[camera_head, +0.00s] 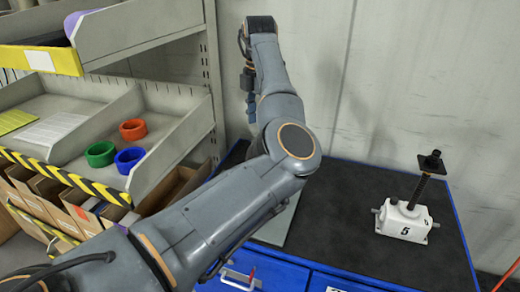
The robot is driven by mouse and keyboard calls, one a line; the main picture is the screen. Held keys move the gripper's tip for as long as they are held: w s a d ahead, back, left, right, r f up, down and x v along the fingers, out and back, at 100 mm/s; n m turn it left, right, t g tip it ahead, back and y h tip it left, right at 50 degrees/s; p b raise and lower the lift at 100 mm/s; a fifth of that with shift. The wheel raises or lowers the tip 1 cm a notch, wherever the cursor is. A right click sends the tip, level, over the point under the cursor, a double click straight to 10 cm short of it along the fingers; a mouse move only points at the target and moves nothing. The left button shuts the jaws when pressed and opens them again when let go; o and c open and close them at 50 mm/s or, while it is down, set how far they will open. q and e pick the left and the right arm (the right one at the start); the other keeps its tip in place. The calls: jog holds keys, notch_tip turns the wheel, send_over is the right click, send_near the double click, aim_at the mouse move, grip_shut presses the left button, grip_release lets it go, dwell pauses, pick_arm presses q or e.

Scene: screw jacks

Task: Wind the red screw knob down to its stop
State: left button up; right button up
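A screw jack with a white base (404,221) marked "5" stands on the dark bench top at the right. A tilted black threaded screw (419,190) rises from it, with a square black head (431,162) on top. No red knob shows on this jack. My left arm crosses the middle of the head view and bends upward at its elbow. Its far end, with a dark wrist or gripper part (248,79), hangs beside the forearm, well left of the jack and apart from it. The fingers cannot be made out. My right gripper is not in view.
The blue-edged bench (345,210) has free room around the jack. A thin red piece (507,273) shows at the bottom right. A wall stands behind.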

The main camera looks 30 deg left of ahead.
pick_arm(q)
notch_tip(320, 180, down, 9)
jog(key=p, duration=0.3)
jog(key=shift+w+f, duration=0.1)
jog(key=shift+f, duration=0.35)
jog(key=shift+c, duration=0.2)
jog(key=c, duration=1.1)
